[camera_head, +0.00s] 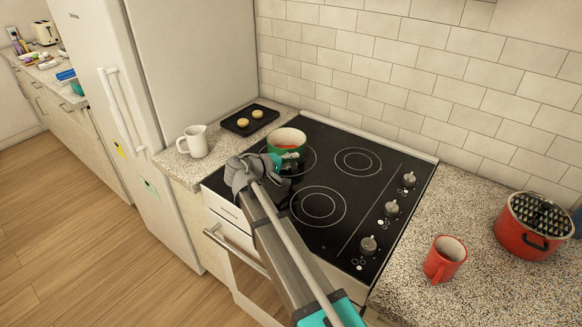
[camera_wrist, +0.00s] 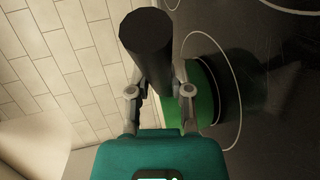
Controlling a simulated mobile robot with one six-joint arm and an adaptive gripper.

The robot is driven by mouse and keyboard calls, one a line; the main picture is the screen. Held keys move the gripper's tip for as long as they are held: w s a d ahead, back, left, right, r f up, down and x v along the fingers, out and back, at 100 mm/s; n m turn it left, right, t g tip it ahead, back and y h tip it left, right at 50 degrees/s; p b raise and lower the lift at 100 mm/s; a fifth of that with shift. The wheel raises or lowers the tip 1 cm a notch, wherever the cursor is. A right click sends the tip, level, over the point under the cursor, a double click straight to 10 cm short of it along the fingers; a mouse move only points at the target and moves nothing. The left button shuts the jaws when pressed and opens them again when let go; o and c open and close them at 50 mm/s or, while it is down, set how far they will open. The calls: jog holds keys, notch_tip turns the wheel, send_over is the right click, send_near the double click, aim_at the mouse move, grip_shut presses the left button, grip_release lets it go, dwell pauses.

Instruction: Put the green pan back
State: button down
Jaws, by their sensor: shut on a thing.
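The green pan (camera_head: 287,138) has a pale inside and is at the back left of the black stovetop (camera_head: 325,210), at the rear left burner. I cannot tell whether its base touches the glass. My gripper (camera_head: 286,164) is at its near side, and my arm covers part of the pan's front. In the wrist view my gripper (camera_wrist: 160,92) is shut on the pan's thick black handle (camera_wrist: 148,45). The green side of the pan (camera_wrist: 203,92) shows just right of the fingers there.
A dark tray (camera_head: 250,119) with yellow round items and a white mug (camera_head: 194,141) stand on the counter left of the stove. A red mug (camera_head: 445,258) and a red pot (camera_head: 533,226) stand on the right counter. The tiled wall (camera_head: 400,80) is close behind.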

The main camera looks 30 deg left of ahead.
jog(key=shift+f, duration=0.3)
jog(key=c, duration=0.5)
grip_release()
jog(key=shift+c, duration=0.2)
jog(key=shift+s+r, duration=0.1)
jog(key=p+v, duration=0.2)
jog(key=v, duration=1)
jog(key=shift+p, duration=0.4)
